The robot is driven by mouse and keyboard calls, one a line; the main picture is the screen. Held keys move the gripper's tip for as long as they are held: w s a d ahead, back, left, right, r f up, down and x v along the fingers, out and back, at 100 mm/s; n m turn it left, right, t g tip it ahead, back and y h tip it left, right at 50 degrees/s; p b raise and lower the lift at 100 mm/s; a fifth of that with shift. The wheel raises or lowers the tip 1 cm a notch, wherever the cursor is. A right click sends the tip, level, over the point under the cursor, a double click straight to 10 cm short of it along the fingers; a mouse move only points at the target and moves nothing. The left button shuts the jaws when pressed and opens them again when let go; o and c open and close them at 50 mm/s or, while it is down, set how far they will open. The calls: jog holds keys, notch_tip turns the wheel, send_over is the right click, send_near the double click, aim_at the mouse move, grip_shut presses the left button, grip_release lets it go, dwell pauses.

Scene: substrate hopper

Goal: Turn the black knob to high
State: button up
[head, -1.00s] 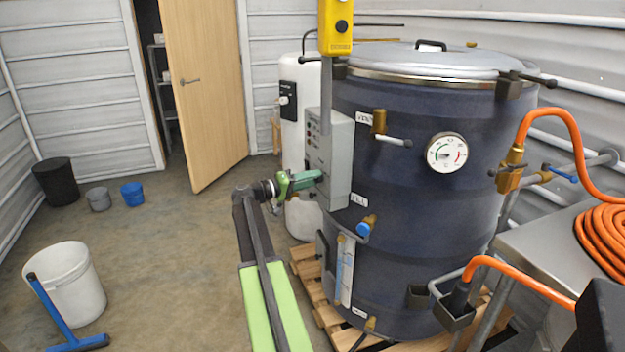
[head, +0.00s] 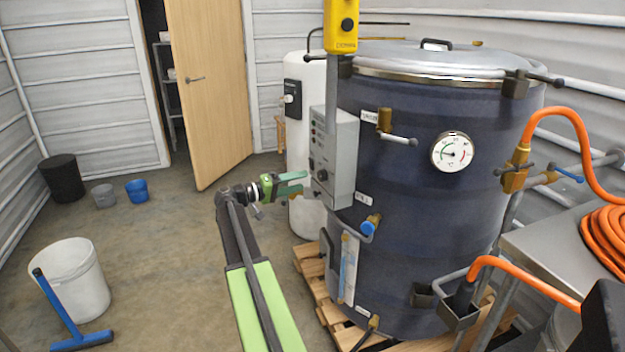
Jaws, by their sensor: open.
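A grey control box (head: 340,160) is fixed to the left side of the big dark blue drum (head: 410,210). A small black knob (head: 321,174) sits low on the box's left-hand face, below a few small lights or buttons. Its pointer setting is too small to read. My green gripper (head: 303,183) is open and empty, just left of the knob at about its height.
A white tank (head: 300,120) with a black dial stands behind the box. A yellow pendant (head: 341,28) hangs above it. A blue-handled tap (head: 370,224) sticks out below right. Open floor lies left, with a white bucket (head: 75,275).

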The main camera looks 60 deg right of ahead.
jog(key=v, duration=1)
jog(key=shift+a, duration=0.25)
jog(key=w+a+f+n+t+y, duration=0.1)
jog(key=w+a+f+n+t, duration=0.15)
jog(key=a, duration=0.65)
jog(key=w+a+f+n+t, duration=0.1)
jog(key=w+a+f+t, duration=0.25)
jog(key=a, duration=0.55)
jog(key=s+a+f+n+t+y, duration=0.1)
jog(key=s+a+f+n+y, duration=0.15)
jog(key=a+f+y, duration=0.65)
jog(key=s+a+f+n+t+y, duration=0.1)
jog(key=s+a+f+n, duration=0.15)
jog(key=a, duration=1.25)
jog(key=s+a+f+n+t+y, duration=0.1)
jog(key=s+a+f+n+y, duration=0.15)
jog(key=a+f+y, duration=0.65)
notch_tip(320, 180, up, 23)
jog(key=a+h+p, duration=0.2)
jog(key=h+p, duration=0.2)
jog(key=p, duration=1.6)
jog(key=shift+w+a+f+n+h, duration=0.25)
jog(key=shift+w+n+h, duration=0.05)
